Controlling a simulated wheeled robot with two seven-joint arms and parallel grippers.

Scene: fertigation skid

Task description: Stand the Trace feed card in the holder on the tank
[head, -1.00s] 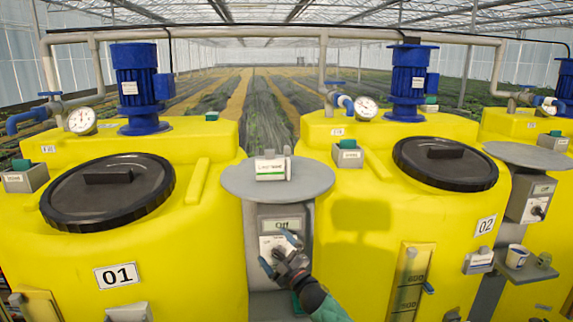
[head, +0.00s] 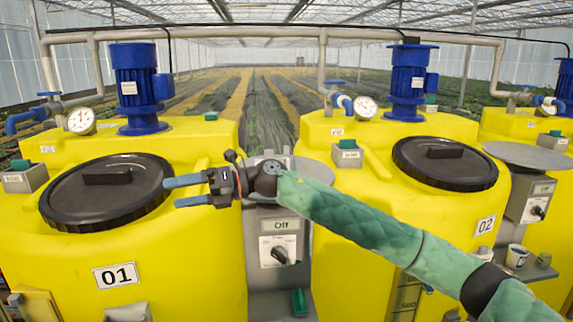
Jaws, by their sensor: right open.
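My right gripper (head: 183,191) comes in from the right on a green-sleeved arm. Its two blue fingers point left, apart and empty, over the right part of tank 01's black lid. My wrist crosses in front of the round grey plate (head: 318,172) between the tanks. A pale item with a card stood on that plate earlier; now my wrist hides most of it. Tank 01 (head: 205,265) and tank 02 (head: 345,220) are yellow. I cannot read which card is the Trace feed card, nor tell its holder for certain. My left gripper is not in view.
Below the plate is a grey panel with an "Off" display (head: 280,225) and a black selector knob (head: 280,254). Blue motors (head: 137,85) and pipes stand behind the lids. A white cup (head: 516,256) sits on a small shelf at the right.

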